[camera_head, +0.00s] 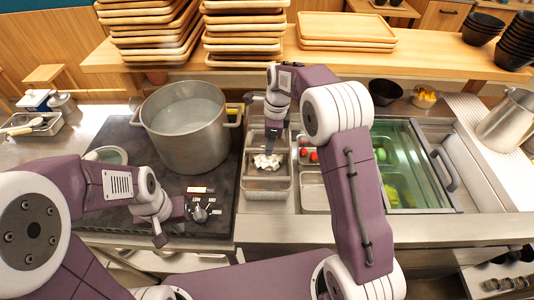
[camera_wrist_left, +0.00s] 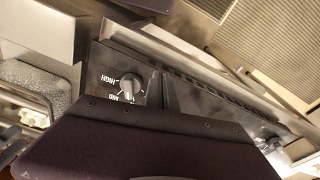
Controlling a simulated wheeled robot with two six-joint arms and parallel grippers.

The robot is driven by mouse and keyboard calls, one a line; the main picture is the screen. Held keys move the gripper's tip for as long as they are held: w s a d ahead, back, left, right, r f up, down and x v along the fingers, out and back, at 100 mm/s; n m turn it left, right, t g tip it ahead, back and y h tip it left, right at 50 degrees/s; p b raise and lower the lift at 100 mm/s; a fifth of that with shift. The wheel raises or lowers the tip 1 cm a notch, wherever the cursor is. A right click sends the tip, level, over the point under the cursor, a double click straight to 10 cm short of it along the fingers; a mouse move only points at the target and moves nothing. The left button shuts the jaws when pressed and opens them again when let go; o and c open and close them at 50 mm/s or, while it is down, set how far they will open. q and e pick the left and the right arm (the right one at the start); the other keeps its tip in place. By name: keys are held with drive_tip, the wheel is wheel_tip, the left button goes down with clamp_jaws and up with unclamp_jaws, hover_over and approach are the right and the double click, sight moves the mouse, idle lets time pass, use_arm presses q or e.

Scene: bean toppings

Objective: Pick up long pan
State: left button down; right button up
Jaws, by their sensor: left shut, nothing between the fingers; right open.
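My left gripper (camera_head: 160,240) is shut and empty, low over the stove's front edge, well left of the pans.
A large pot (camera_head: 187,125) of pale liquid stands on the dark stove (camera_head: 120,140). A glass-lidded compartment (camera_head: 405,170) is further right. Stacked wooden trays (camera_head: 245,35) stand behind.

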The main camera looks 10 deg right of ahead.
sight(266, 160)
drive_tip(key=shift+f, duration=0.6)
drive_tip(key=shift+w+a+f, duration=0.1)
drive_tip(key=shift+w+f, duration=0.15)
drive_tip(key=shift+f, duration=0.25)
drive_tip(key=f, duration=0.4)
drive_tip(key=shift+s+a, duration=0.15)
drive_tip(key=shift+a, duration=0.15)
drive_tip(key=shift+f, duration=0.35)
clamp_jaws()
drive_tip(key=shift+w+r, duration=0.1)
drive_tip(key=shift+w, duration=0.1)
